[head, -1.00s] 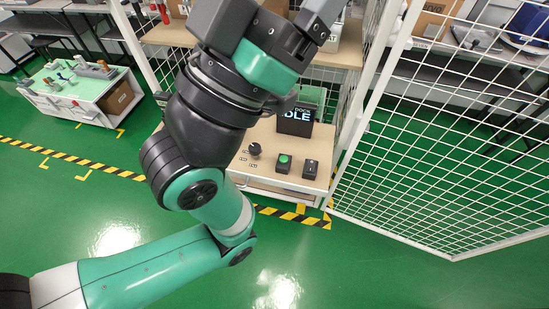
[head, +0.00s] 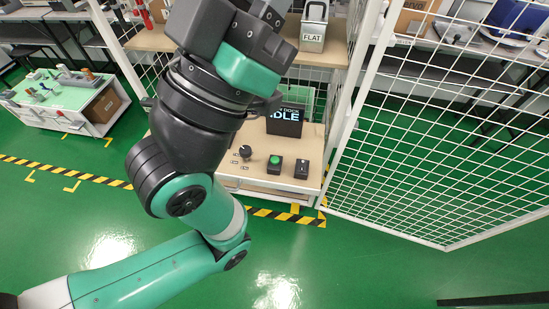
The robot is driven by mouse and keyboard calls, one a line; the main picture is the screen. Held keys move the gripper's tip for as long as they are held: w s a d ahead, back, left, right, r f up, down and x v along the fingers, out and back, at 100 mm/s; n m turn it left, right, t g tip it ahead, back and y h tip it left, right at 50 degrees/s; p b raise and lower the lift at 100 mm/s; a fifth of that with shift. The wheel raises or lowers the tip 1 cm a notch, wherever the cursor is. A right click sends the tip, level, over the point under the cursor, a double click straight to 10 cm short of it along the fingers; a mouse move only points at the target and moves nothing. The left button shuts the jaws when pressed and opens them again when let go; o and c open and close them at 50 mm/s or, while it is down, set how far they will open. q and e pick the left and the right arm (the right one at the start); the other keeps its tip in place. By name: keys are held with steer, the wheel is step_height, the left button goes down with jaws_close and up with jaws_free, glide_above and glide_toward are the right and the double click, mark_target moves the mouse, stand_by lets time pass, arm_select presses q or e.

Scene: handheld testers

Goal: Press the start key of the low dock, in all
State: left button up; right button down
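The low dock is a wooden-topped bench (head: 262,176) with a dark screen (head: 286,118) on it that reads "DOCK" and "IDLE". A dark box with a green round key (head: 275,160) sits near its front edge. Left of it is a black knob (head: 245,152), and right of it a dark box with a small light mark on top (head: 302,168). My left arm rises from the lower left and crosses in front of the bench's left part. Its gripper is at or beyond the top edge, and its fingers cannot be made out. My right gripper is not in view.
A shelf above the dock holds a grey container labelled "FLAT" (head: 313,28). A white mesh fence (head: 440,140) stands to the right of the dock. A light-topped table (head: 60,97) with small items is at the far left. The green floor in front is clear.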

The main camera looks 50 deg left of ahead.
arm_select(q)
jaws_close()
stand_by(1.2)
